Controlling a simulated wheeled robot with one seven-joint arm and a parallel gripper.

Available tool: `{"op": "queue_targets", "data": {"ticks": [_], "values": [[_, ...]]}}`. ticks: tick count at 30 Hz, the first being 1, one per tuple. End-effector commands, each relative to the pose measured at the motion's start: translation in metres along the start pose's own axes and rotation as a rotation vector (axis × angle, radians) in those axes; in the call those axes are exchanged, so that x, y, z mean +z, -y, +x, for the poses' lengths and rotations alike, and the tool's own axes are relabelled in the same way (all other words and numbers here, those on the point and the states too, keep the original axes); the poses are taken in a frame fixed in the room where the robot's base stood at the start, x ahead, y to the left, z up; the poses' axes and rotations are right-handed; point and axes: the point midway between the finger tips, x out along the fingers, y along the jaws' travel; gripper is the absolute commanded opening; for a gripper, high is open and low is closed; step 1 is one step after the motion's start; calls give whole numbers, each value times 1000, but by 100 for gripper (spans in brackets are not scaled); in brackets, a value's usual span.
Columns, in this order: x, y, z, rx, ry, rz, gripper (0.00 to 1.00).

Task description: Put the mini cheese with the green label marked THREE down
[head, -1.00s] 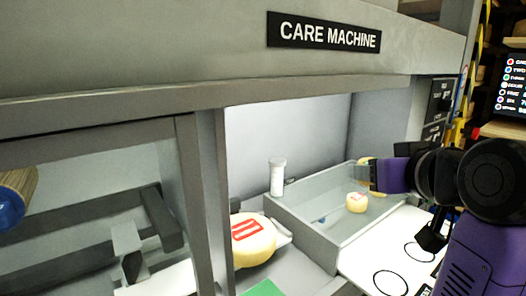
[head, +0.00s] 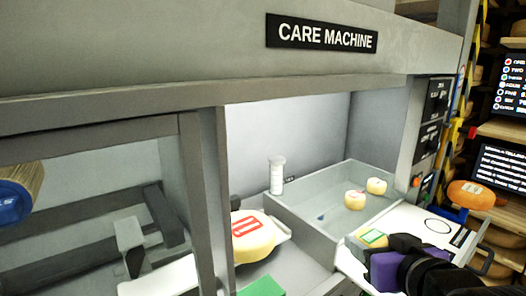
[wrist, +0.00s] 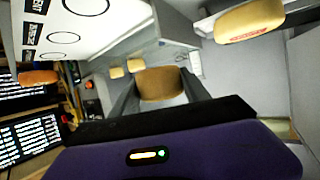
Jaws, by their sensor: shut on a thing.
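The mini cheese with a green-edged label (head: 374,238) is held in my gripper (head: 378,250) over the near left part of the white board (head: 408,222). I cannot read its mark. In the wrist view the same cheese (wrist: 160,84) sits between the two dark fingers of my gripper (wrist: 160,92), which are shut on it. In the head view the cheese and gripper hide part of the board, and one printed circle stays visible. I cannot tell whether the cheese touches the board.
A grey tray (head: 318,225) left of the board holds two mini cheeses (head: 355,200). A larger cheese with a red mark (head: 252,236) lies left of the tray. A white cylinder (head: 276,174) stands behind. An orange cheese (head: 471,195) is at the right.

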Motion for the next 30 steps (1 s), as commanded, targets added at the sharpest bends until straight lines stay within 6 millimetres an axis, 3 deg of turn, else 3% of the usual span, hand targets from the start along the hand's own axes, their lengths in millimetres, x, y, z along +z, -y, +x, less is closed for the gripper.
{"op": "queue_targets", "data": {"ticks": [1,14,24,30], "values": [[18,1,1,2,8,1,10],[153,4,10,26,12,11,10],[305,8,20,54,14,22,10],[380,10,25,68,8,29,10]]}}
